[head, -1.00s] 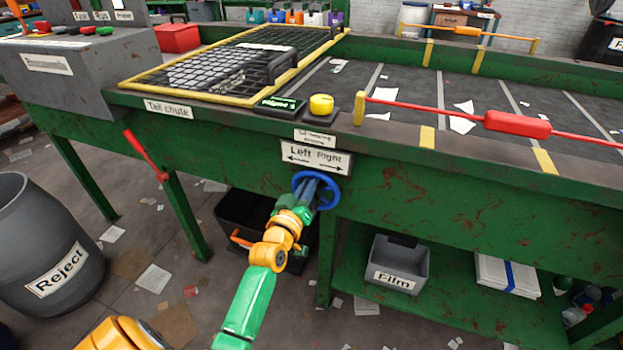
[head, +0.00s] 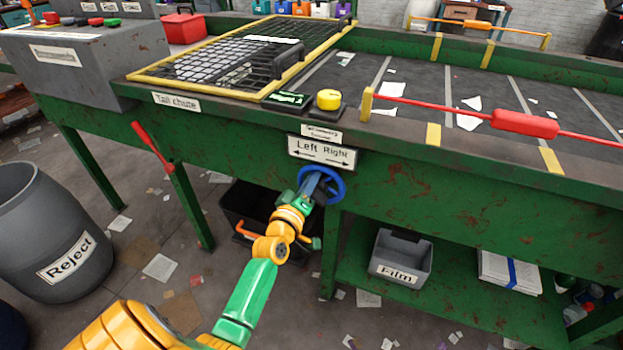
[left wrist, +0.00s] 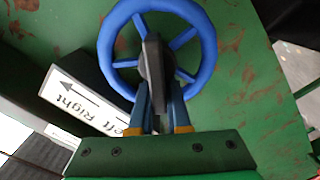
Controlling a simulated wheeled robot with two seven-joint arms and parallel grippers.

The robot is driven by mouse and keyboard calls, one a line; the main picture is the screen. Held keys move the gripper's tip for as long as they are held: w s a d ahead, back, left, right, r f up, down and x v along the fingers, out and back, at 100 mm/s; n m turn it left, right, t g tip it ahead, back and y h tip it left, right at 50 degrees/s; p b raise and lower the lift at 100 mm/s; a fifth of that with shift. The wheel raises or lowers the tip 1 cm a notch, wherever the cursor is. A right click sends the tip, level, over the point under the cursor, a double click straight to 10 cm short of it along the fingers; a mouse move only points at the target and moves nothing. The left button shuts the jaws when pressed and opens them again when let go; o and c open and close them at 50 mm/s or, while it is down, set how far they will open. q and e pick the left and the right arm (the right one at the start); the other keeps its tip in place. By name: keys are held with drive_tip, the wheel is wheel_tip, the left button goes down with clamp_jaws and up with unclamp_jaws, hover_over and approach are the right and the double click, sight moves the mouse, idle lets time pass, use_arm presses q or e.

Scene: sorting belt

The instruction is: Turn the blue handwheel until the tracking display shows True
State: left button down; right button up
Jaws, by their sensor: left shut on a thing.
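The blue handwheel (head: 341,187) is on the green front wall of the belt frame, below a Left/Right arrow sign (head: 322,152). My left gripper (head: 312,184) is at the wheel. In the left wrist view the blue spoked wheel (left wrist: 208,45) fills the top middle, and my left gripper's fingers (left wrist: 160,112) are shut on the dark grey bar at its hub (left wrist: 153,62). The tracking display (head: 288,99) is a small dark panel with green text on the frame's top edge; its text is too small to read. My right gripper is not in view.
A yellow button (head: 328,99) sits beside the display. A red rod (head: 525,124) runs along the belt's near edge. Below are a black bin (head: 245,205) behind my arm and a grey Film bin (head: 401,258). A grey Reject barrel (head: 50,230) stands at left.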

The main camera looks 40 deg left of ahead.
use_arm(q)
drive_tip(key=shift+d+f, duration=0.2)
drive_tip(key=shift+f, duration=0.25)
drive_tip(key=c, duration=0.9)
unclamp_jaws()
drive_tip(key=shift+s, duration=0.1)
drive_tip(key=shift+d+r, duration=0.1)
drive_tip(key=shift+r, duration=0.1)
drive_tip(key=shift+p+v, duration=0.45)
drive_tip(key=shift+v, duration=2.95)
